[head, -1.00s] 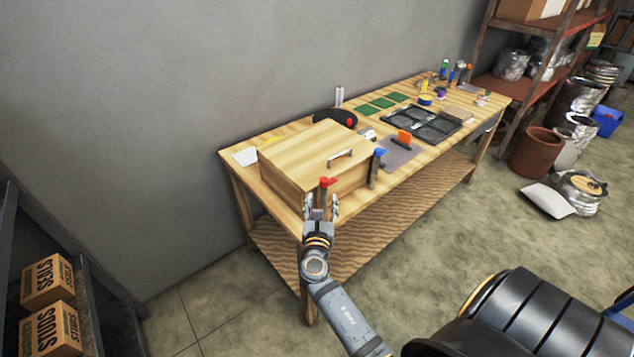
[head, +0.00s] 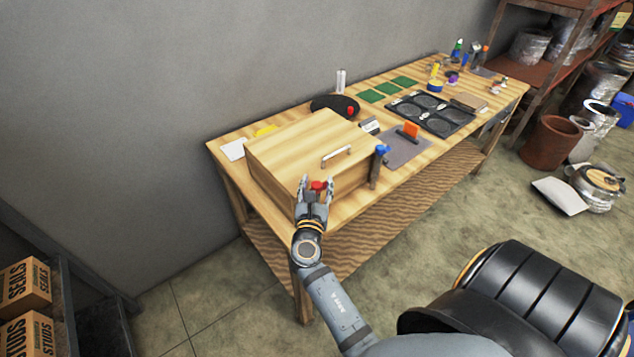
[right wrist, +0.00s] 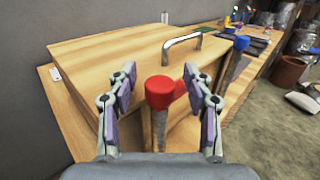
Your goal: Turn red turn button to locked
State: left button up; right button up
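The red turn button (head: 317,186) sits on top of a wooden post at the near front corner of the wooden box (head: 300,145). In the right wrist view the red turn button (right wrist: 163,91) shows its round cap and a lever part pointing to the right. My right gripper (head: 317,184) is open, with one finger on each side of the button; in the right wrist view the gripper (right wrist: 160,85) fingers stand apart from it. A blue turn button (head: 382,149) sits on another post to the right. My left gripper is not in view.
The box has a metal handle (head: 337,156) on its lid and stands on a wooden workbench (head: 216,150). A grey mat with an orange-handled tool (head: 408,131) and a black tray (head: 440,118) lie to the right. A grey wall is behind.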

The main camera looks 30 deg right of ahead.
grip_shut()
